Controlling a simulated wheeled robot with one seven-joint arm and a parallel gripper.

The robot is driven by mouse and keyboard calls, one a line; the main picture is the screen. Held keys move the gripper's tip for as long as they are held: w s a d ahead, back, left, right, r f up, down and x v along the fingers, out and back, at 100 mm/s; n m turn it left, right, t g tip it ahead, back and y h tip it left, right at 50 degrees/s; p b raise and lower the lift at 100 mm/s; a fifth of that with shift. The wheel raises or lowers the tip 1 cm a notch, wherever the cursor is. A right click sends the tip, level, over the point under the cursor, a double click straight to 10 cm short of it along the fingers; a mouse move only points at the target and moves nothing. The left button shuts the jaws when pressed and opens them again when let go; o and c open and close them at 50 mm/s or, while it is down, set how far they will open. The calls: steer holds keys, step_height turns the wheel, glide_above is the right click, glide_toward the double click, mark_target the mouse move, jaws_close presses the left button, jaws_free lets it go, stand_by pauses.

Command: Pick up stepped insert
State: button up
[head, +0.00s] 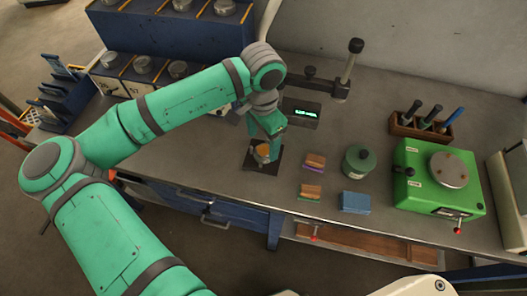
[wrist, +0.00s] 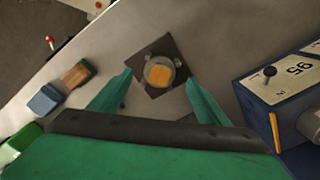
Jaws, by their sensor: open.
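What looks like the stepped insert (wrist: 159,72), a grey round piece with an orange square top, stands on a dark square plate (wrist: 178,52) in the wrist view. In the head view the orange top of the insert (head: 263,151) shows at my gripper, partly hidden by the fingers, with the dark plate (head: 262,167) below. My gripper (wrist: 158,84) is open and points down. In the wrist view its two green fingers are spread left and right of the insert, with gaps to both sides. I cannot tell how far the fingertips are above the plate.
A display box (head: 303,113) and a post stand (head: 345,70) are behind. To the right are stacked coloured blocks (head: 314,161), a blue block (head: 355,202), a green round pot (head: 359,161), a green machine (head: 430,195) and a tool rack (head: 421,127). A blue cabinet (head: 180,35) stands back left.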

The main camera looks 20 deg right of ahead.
mark_target(264, 150)
steer(key=shift+d+f, duration=0.2)
steer(key=shift+f, duration=2.45)
steer(key=c, duration=1.7)
steer(key=shift+w+r, duration=0.1)
steer(key=shift+r, duration=0.05)
